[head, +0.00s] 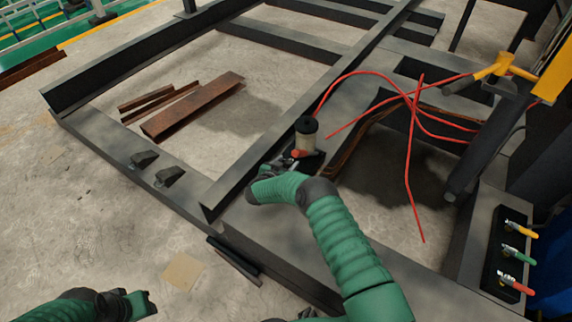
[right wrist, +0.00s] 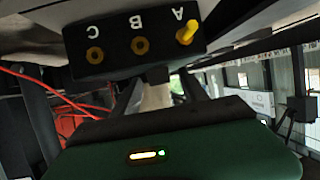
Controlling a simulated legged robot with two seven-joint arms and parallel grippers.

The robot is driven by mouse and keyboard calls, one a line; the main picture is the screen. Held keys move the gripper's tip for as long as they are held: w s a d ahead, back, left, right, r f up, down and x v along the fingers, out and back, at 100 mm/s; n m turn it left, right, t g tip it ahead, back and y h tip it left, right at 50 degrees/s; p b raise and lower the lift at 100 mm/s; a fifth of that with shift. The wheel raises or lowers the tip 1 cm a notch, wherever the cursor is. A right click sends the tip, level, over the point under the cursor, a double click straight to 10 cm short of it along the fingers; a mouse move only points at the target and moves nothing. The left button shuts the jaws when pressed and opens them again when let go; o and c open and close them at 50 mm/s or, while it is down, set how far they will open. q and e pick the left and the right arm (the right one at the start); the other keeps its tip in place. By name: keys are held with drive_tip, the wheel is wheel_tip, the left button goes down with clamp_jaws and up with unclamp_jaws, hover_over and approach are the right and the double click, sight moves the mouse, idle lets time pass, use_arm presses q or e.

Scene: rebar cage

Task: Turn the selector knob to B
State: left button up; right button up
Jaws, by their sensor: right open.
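The selector box (right wrist: 118,63) is black and shows upside down in the right wrist view, with white letters C, B and A from left to right. A yellow selector knob (right wrist: 187,33) sits at A. Yellow-brown rings with dark centres mark B (right wrist: 140,46) and C (right wrist: 95,54). My right gripper (right wrist: 162,85) is open, its fingers reaching towards the box below B, apart from the knob. In the head view my right gripper (head: 284,170) is over the dark frame; I cannot make out the knob there. My left gripper (head: 143,303) is low at the left, its jaws unclear.
A beige spool-like cylinder (head: 306,134) with a dark top stands just beyond my right gripper. Red cables (head: 408,140) cross the frame to the right. Yellow, green and red valve handles (head: 516,283) are at lower right. Rusty bars (head: 195,105) lie on the floor inside the steel frame.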

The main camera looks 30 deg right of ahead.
drive_tip(key=p+v, duration=0.7)
drive_tip(key=v, duration=0.9)
drive_tip(key=shift+s+a+p, duration=0.3)
drive_tip(key=shift+a+p, duration=0.05)
